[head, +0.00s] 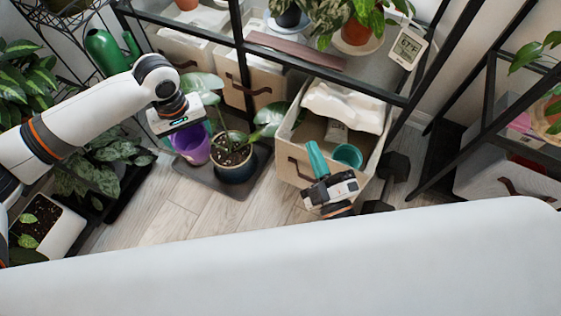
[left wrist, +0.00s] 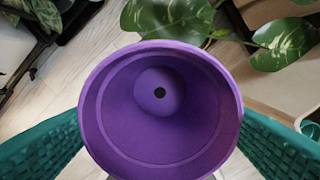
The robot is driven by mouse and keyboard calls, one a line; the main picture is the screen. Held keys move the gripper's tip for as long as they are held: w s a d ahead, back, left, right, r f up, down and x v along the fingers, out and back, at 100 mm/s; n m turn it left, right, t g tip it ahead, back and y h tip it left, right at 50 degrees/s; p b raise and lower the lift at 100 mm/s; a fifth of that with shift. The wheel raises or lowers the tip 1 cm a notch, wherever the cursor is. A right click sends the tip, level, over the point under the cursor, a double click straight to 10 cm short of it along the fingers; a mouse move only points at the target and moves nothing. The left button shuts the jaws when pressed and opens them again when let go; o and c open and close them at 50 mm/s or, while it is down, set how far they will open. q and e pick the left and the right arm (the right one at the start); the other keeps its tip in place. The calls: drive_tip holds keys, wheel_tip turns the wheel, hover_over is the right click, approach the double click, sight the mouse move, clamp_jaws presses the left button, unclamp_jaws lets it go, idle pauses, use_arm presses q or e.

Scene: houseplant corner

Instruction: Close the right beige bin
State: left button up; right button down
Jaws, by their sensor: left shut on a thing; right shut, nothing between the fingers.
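The right beige bin (head: 288,163) is pulled out from under the shelf and open at the top. A white bag (head: 345,104) and a teal pot (head: 348,155) are inside it. My right gripper (head: 316,158) is shut and empty, with its teal fingers at the bin's front; whether they touch it is unclear. My left gripper (head: 188,136) is shut on a purple pot (head: 193,148), left of the bin. In the left wrist view the purple pot (left wrist: 160,95) is seen from above, empty with a hole in its base, between the green fingers.
A potted plant (head: 235,168) on a dark tray (head: 213,188) stands between my left gripper and the bin. A dumbbell (head: 391,178) lies right of the bin. Other beige bins (head: 256,90) sit under the black shelf. Wooden floor (head: 160,208) in front is partly clear.

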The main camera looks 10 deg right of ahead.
sight(206, 156)
use_arm(q)
drive_tip(key=shift+n, duration=0.8)
drive_tip(key=f, duration=0.3)
drive_tip(key=d+f, duration=0.1)
drive_tip(key=f, duration=0.2)
drive_tip(key=s+f, duration=0.1)
drive_tip(key=f, duration=0.1)
drive_tip(key=shift+d+f+b, duration=0.35)
drive_tip(key=shift+d+f, duration=0.05)
use_arm(e)
drive_tip(key=s+a+f+n+g, duration=0.2)
drive_tip(key=s+f+n, duration=0.55)
drive_tip(key=f, duration=0.45)
drive_tip(key=shift+m, duration=0.25)
drive_tip(key=b+x, duration=0.1)
drive_tip(key=x, duration=0.2)
drive_tip(key=d+b+x, duration=0.1)
drive_tip(key=b+x, duration=0.1)
drive_tip(key=x, duration=0.2)
drive_tip(key=d+b+x, duration=0.1)
drive_tip(key=x, duration=0.3)
drive_tip(key=shift+w+f, duration=0.2)
drive_tip(key=shift+w, duration=0.25)
drive_tip(key=shift+w+d+r+b, duration=0.1)
drive_tip(key=shift+w+d+b, duration=0.25)
drive_tip(key=shift+w+d, duration=0.1)
use_arm(q)
wheel_tip(206, 156, down, 5)
drive_tip(key=shift+r, duration=0.15)
